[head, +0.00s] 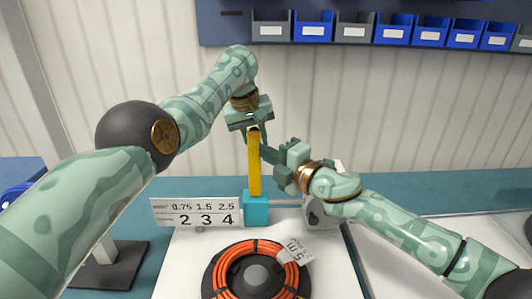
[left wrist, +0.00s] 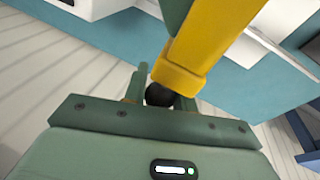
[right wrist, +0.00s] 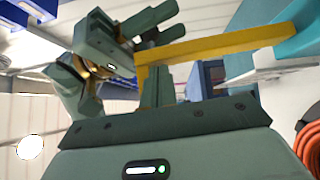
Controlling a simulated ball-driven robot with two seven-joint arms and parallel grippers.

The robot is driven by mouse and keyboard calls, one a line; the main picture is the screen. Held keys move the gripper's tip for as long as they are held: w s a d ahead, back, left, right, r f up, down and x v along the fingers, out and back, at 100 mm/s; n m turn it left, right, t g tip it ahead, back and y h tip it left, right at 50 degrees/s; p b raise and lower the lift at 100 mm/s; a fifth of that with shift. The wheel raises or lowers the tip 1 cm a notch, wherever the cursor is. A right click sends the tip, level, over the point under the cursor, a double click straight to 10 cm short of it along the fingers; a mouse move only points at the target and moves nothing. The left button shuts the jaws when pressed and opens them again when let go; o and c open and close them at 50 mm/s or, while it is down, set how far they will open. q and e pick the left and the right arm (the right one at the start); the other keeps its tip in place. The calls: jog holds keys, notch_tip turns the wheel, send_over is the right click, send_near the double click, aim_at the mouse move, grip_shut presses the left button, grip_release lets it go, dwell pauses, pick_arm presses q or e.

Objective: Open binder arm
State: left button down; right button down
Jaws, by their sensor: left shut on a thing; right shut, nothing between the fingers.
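The yellow binder arm (head: 254,165) stands upright on a teal block (head: 256,208) behind the cable reel. My left gripper (head: 253,127) is at its top end. In the left wrist view the fingers are closed around a black knob (left wrist: 158,94) at the end of the yellow arm (left wrist: 190,60). My right gripper (head: 265,152) is shut and empty, close beside the right side of the arm's upper part. In the right wrist view its fingers (right wrist: 158,82) are near the yellow arm (right wrist: 220,46); I cannot tell whether they touch it.
An orange cable coil (head: 232,270) lies on a dark reel in front of the block, with a paper tag (head: 295,252). A white number sign (head: 197,212) stands left of the block. Blue and grey bins (head: 395,28) hang on the back wall. White panel surface lies to the right.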

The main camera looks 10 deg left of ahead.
pick_arm(q)
jog(key=shift+s+f, duration=0.1)
jog(key=shift+f, duration=0.3)
pick_arm(e)
jog(key=shift+w, duration=0.1)
